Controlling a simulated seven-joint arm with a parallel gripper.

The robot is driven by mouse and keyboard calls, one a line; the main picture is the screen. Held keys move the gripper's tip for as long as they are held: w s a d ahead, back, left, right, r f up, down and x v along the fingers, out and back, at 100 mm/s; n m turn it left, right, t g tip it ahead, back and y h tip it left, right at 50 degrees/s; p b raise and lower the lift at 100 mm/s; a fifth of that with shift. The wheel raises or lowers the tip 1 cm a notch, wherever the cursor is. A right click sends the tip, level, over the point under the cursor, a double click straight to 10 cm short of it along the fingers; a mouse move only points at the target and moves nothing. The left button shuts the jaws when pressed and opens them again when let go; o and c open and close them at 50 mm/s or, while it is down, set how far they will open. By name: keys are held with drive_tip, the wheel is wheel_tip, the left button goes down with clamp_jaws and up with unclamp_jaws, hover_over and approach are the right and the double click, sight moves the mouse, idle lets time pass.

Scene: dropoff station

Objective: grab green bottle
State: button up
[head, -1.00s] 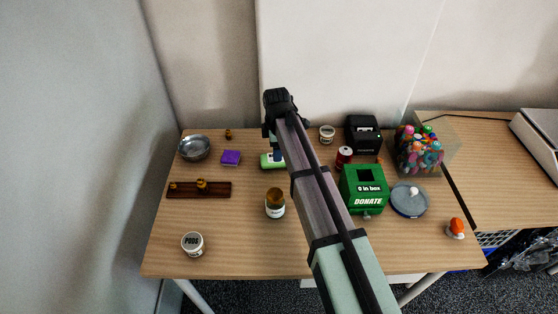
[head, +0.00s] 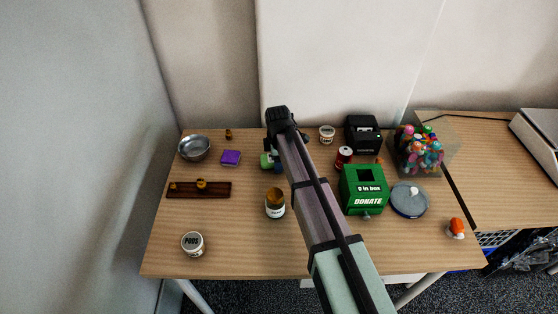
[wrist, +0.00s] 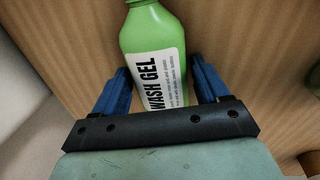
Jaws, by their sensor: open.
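The green bottle (wrist: 152,50) has a white label reading "WASH GEL". It lies on its side on the wooden table, its neck pointing up in the wrist view. My gripper (wrist: 160,82) is open, with one blue finger on each side of the bottle. Small gaps seem to show between fingers and bottle; contact is hard to judge. In the head view the green bottle (head: 266,160) is mostly hidden behind my arm, with only its left end showing.
A purple block (head: 231,158) and a metal bowl (head: 195,148) stand to the left. A jar (head: 275,204) is in front of the bottle. A red can (head: 344,156), a green donation box (head: 364,190) and a black device (head: 362,134) stand to the right.

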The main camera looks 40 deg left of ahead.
drive_tip(key=c, duration=0.6)
